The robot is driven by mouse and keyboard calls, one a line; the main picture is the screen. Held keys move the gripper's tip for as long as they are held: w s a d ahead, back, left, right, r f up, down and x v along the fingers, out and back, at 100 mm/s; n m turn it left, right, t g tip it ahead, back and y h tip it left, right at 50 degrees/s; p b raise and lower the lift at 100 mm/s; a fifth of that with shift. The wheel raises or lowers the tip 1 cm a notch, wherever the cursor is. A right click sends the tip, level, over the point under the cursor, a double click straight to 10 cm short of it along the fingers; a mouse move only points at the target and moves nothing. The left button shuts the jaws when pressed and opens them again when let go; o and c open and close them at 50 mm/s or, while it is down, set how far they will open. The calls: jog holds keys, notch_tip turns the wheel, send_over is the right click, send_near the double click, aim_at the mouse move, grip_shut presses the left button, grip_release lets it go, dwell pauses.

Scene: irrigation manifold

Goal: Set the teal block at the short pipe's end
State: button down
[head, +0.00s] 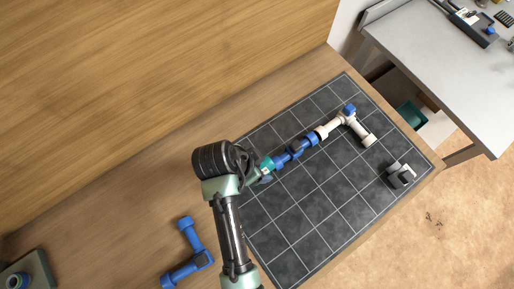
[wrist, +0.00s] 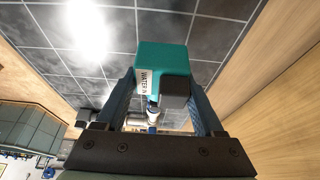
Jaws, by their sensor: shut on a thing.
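The teal block (wrist: 165,58) has a white label with black lettering and a dark grey part below it. It is between the two fingers of my gripper (wrist: 166,100), which is shut on it. In the head view the teal block (head: 268,163) is at the lower left end of the blue pipe run (head: 291,154), with my gripper (head: 263,173) over it. I cannot tell whether the block touches the pipe. The run joins a white tee piece (head: 340,120) with a short white branch (head: 363,135). My arm hides part of the block.
A dark gridded mat (head: 318,215) lies on the wooden table, mostly clear at its lower middle. A grey bracket (head: 400,175) stands near its right edge. A blue angled pipe (head: 193,235) lies off the mat at lower left. A wooden wall (head: 150,90) rises behind.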

jog(key=shift+f, duration=2.7)
jog(key=shift+w, duration=0.1)
jog(key=shift+f, duration=0.15)
grip_release()
